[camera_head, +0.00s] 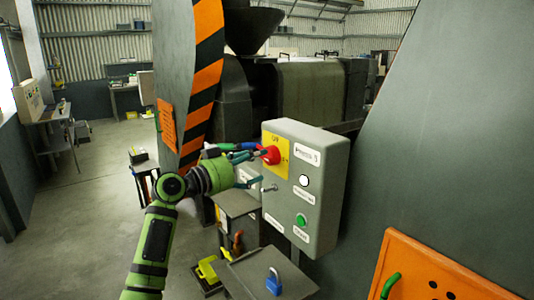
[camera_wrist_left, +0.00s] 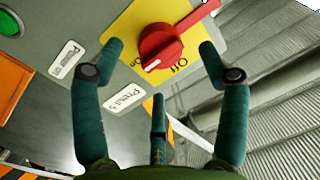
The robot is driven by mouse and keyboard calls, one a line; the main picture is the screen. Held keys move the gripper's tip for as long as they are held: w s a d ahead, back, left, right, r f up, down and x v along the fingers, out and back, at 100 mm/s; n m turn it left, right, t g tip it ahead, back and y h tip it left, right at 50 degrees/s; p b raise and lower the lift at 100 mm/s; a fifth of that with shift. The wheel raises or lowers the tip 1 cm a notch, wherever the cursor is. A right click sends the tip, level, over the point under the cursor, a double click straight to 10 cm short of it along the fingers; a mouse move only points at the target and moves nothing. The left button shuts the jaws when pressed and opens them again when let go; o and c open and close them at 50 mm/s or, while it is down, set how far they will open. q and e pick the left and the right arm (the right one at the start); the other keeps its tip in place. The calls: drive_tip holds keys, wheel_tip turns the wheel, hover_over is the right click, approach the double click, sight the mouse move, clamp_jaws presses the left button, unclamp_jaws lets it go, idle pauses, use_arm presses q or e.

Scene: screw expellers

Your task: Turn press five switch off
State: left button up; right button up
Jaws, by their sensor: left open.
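The press five switch is a red rotary knob (camera_head: 271,155) on a yellow plate (camera_head: 283,148), on the front of a grey control box (camera_head: 325,190) labelled Press 5. In the left wrist view the knob (camera_wrist_left: 163,48) has a bar handle slanting to the upper right, with On and Off printed on the plate beneath it. My left gripper (camera_head: 256,168) is in front of the box at the knob. In the left wrist view its open fingers (camera_wrist_left: 160,48) stand on both sides of the knob, with gaps visible. Contact cannot be told. My right gripper is not in view.
The box also carries a white lamp (camera_head: 304,180), a green button (camera_head: 300,220) and a small metal key switch (camera_head: 269,188). A blue padlock (camera_head: 273,282) lies on a small table below. A striped orange-black press panel (camera_head: 200,75) stands behind my arm. Floor at left is open.

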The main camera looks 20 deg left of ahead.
sight(264, 160)
use_arm(q)
drive_tip(key=p+x, duration=0.1)
drive_tip(key=x, duration=0.2)
drive_tip(key=shift+w+d+r, duration=0.1)
drive_tip(key=shift+w+d, duration=0.15)
drive_tip(key=shift+d, duration=0.1)
drive_tip(key=shift+w+d+p, duration=0.2)
drive_tip(key=shift+w+p, duration=0.1)
drive_tip(key=shift+a, duration=0.1)
drive_tip(key=c, duration=1)
drive_tip(key=shift+f, duration=0.25)
drive_tip(key=shift+c, duration=0.6)
